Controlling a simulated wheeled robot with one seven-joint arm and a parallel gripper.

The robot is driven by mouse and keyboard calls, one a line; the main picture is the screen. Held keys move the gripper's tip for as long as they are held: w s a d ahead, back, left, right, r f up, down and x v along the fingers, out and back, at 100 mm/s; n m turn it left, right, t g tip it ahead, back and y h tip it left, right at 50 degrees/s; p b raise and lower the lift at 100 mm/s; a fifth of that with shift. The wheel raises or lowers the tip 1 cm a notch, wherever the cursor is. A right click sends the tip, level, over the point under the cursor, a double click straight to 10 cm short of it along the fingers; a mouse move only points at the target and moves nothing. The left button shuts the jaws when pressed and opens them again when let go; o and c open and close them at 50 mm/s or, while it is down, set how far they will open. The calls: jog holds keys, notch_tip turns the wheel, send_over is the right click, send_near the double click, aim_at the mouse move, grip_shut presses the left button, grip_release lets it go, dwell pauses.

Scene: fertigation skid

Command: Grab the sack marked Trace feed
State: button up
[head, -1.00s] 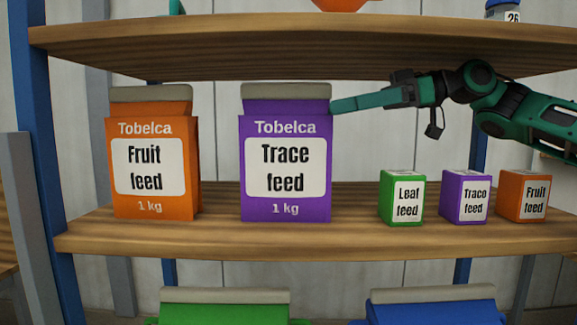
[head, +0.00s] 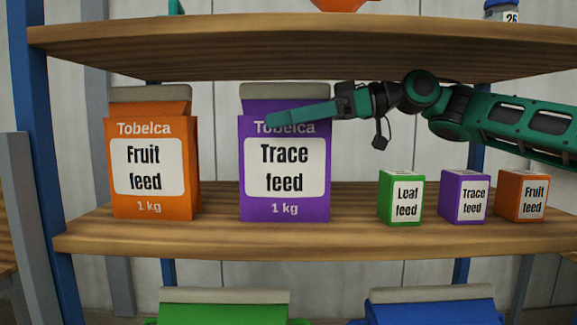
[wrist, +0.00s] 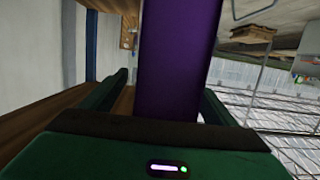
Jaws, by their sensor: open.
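The purple sack marked Trace feed (head: 285,195) stands upright on the middle shelf, with a grey folded top. My gripper (head: 272,119) reaches in from the right, and its finger covers part of the word Tobelca near the top of the sack. In the wrist view, the purple sack's side (wrist: 178,65) rises between the two open green fingers (wrist: 165,98), one on each side. I cannot tell whether either finger touches it. A small purple box (head: 465,198), also marked Trace feed, stands further right on the same shelf.
An orange Fruit feed sack (head: 152,195) stands left of the purple one, with a gap between. A green Leaf feed box (head: 401,200) and an orange Fruit feed box (head: 522,197) flank the small purple box. The upper shelf (head: 300,45) runs close above the sacks and my arm.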

jog(key=shift+a, duration=0.15)
jog(key=c, duration=1.9)
grip_shut()
jog(key=shift+r, duration=0.1)
